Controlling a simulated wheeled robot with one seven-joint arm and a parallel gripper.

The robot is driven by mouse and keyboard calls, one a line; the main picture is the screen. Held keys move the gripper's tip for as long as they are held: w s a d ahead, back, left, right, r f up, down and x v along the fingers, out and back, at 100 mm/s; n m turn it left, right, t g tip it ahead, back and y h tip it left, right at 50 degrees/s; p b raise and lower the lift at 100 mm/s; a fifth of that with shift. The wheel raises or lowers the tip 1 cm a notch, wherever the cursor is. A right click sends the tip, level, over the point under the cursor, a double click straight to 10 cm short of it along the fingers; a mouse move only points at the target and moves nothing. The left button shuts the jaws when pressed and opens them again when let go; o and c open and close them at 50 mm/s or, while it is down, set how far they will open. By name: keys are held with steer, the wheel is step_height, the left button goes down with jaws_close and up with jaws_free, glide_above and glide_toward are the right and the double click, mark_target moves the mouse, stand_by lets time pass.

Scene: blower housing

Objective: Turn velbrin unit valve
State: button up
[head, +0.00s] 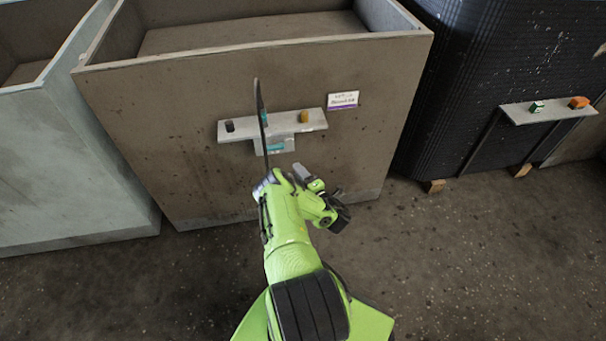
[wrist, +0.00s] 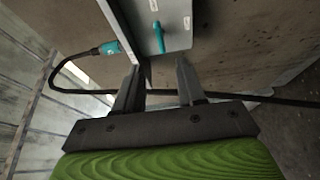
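In the wrist view a grey box (wrist: 178,14) carries a small teal valve handle (wrist: 157,36) on its face, just beyond my fingertips. My gripper (wrist: 160,78) is open, its two dark fingers apart with nothing between them. The handle is ahead of the gap, and I see no contact. In the head view the grey unit (head: 288,147) with teal parts sits below a shelf on the brown bin's front. My green arm reaches up in front of it and hides part of it. The fingertips are not clear there.
The shelf (head: 235,134) holds a dark block (head: 229,126) and a yellow block (head: 303,117). A purple-edged label (head: 343,100) is on the brown bin (head: 180,120). In the wrist view a teal connector (wrist: 108,48) with a black cable (wrist: 55,75) runs close by. A black ribbed tank (head: 470,70) stands right.

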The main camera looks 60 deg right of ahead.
steer(key=p+v, duration=0.2)
steer(key=shift+s+a+p, duration=0.15)
steer(key=shift+s+p, duration=0.1)
steer(key=shift+p, duration=0.1)
stand_by(0.4)
